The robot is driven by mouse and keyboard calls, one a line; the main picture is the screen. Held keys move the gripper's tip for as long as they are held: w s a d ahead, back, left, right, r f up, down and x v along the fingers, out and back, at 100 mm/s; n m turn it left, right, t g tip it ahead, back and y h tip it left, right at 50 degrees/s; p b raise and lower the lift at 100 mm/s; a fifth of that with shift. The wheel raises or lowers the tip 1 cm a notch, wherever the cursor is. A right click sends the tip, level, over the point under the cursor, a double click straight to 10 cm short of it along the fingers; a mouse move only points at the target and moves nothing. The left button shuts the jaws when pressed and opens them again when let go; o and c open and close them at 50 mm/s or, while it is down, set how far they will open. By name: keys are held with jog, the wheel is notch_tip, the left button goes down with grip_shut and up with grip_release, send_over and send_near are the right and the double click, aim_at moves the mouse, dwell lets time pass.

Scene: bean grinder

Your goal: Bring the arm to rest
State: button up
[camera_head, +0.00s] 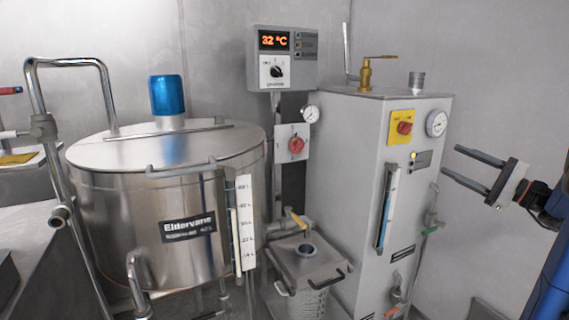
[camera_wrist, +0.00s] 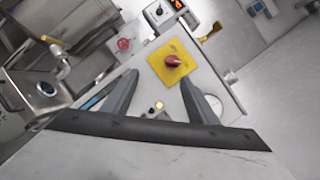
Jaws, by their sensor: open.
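My gripper (camera_head: 462,168) is at the right in the head view, its two dark fingers pointing left and apart with nothing between them. In the wrist view my gripper (camera_wrist: 160,90) also shows open and empty, its fingers reaching toward the grey cabinet. The grey cabinet (camera_head: 345,170) stands left of my gripper, apart from the fingertips in the head view. On its face are a red knob on a yellow plate (camera_head: 402,127), a round gauge (camera_head: 436,123) and a blue sight glass (camera_head: 386,208). The red knob (camera_wrist: 174,62) appears beyond the fingertips in the wrist view.
A steel tank (camera_head: 120,215) with a blue cap (camera_head: 166,95) stands at the left. A control box (camera_head: 282,58) reads 32 °C. A lidded container (camera_head: 307,262) sits between tank and cabinet. A green-handled valve (camera_head: 433,221) juts from the cabinet's right side. Bare wall lies behind my gripper.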

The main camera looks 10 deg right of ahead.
jog(key=s+a+f+n+g+h, duration=0.1)
jog(key=s+a+f+n+g, duration=0.25)
jog(key=a, duration=0.55)
jog(key=s+a+f+n+g+h, duration=0.1)
jog(key=s+a+f+n+g, duration=0.25)
jog(key=a, duration=0.55)
jog(key=s+a+f+n+g, duration=0.1)
jog(key=s+a+f+g, duration=0.3)
jog(key=a, duration=0.5)
jog(key=s+a+f+n+g+h, duration=0.2)
jog(key=s+a+f+n+h, duration=0.25)
jog(key=s+f, duration=0.4)
jog(key=s+d+f+n+t+h, duration=0.1)
jog(key=s+d+f+n+h, duration=0.2)
jog(key=s+d+n+h, duration=0.2)
jog(key=shift+s+n+t+h, duration=0.3)
jog(key=shift+s+n+h, duration=0.35)
jog(key=shift+s, duration=0.45)
